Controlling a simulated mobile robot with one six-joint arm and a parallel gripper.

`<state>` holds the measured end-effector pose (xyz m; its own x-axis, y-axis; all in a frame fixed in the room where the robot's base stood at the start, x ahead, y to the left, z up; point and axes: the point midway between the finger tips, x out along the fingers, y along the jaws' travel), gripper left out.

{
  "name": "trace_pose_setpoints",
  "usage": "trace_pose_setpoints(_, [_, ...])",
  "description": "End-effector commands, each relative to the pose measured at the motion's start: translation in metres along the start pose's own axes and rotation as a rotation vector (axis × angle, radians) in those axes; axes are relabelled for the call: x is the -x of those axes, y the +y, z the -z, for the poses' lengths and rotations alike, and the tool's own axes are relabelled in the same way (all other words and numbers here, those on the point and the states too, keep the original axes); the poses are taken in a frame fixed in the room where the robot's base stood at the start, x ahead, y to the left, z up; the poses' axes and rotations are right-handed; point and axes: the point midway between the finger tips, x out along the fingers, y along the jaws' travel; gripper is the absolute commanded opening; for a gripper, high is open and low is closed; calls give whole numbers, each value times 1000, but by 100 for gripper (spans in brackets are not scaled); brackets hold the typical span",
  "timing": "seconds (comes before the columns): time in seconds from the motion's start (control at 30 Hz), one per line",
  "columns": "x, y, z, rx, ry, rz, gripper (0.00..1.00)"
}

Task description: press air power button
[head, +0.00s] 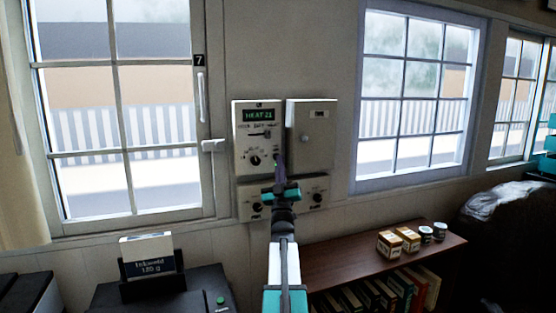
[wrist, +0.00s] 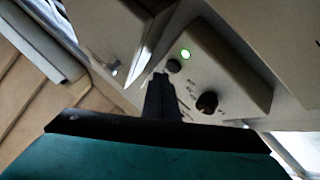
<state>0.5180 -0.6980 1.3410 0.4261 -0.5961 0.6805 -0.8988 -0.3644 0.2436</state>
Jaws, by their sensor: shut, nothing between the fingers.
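The control unit (head: 240,135) hangs on the wall between two windows, with a display (head: 258,115) reading "HEAT 21" and a dark knob (head: 255,160). In the wrist view a round dark button (wrist: 174,66) sits beside a lit green light (wrist: 185,54), near the dark knob (wrist: 207,102). I cannot read a label on the button. My gripper (head: 279,160) is shut and empty, at the unit's lower right edge in the head view. In the wrist view its fingertips (wrist: 161,77) are just beside the button; I cannot tell whether they touch.
A plain box (head: 311,120) with a small round knob (head: 305,138) is mounted right of the unit. Lower panels with knobs (head: 317,198) sit beneath. A brown shelf (head: 350,262) with small boxes, jars and books stands below right. A window handle (head: 213,145) is at left.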

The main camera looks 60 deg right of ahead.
Motion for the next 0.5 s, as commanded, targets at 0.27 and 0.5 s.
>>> trace_pose_setpoints(0.27, [16, 10, 9, 2, 1, 0, 0])
trace_pose_setpoints(0.5, [26, 18, 17, 1, 0, -1, 0])
